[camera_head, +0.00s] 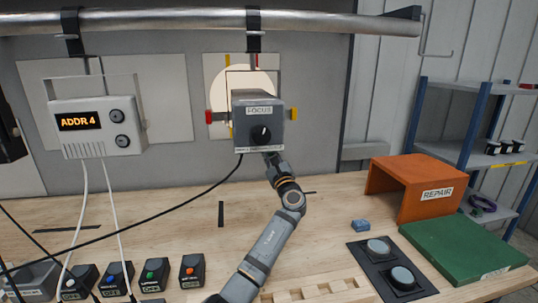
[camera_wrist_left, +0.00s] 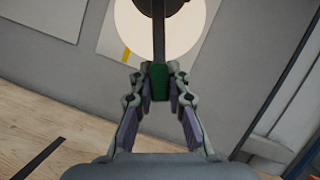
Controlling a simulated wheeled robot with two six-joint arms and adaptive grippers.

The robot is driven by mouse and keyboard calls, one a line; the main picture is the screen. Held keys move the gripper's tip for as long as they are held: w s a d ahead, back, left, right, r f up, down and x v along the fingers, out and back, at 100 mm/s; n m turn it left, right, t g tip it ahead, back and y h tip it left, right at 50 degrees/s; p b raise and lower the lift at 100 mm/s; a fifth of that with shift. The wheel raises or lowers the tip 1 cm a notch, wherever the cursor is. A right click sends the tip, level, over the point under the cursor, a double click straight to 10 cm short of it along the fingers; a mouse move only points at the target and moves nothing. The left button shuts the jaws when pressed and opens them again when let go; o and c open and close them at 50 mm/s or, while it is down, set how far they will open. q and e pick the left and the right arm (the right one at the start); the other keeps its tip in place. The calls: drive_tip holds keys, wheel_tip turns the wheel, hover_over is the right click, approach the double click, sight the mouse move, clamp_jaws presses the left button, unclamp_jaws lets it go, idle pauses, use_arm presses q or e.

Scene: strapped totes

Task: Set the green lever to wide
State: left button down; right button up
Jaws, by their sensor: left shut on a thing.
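The green lever (camera_wrist_left: 159,82) shows in the left wrist view as a small green block at the lower end of a dark upright bar (camera_wrist_left: 159,35). My left gripper (camera_wrist_left: 160,88) is shut on it, one finger on each side. In the head view my left gripper (camera_head: 272,158) reaches up to the underside of the grey FOCUS box (camera_head: 258,115), and its fingertips are hard to make out there. I cannot see the green lever in the head view. The setting of the lever cannot be read. My right gripper is in neither view.
An ADDR 4 box (camera_head: 95,127) hangs left. Several switch boxes (camera_head: 192,271) stand at front left. An orange REPAIR stand (camera_head: 408,180) and green plate (camera_head: 465,250) are right.

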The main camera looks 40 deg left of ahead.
use_arm(q)
drive_tip(key=c, duration=1.3)
unclamp_jaws()
drive_tip(key=v, duration=1.2)
drive_tip(key=shift+f, duration=0.1)
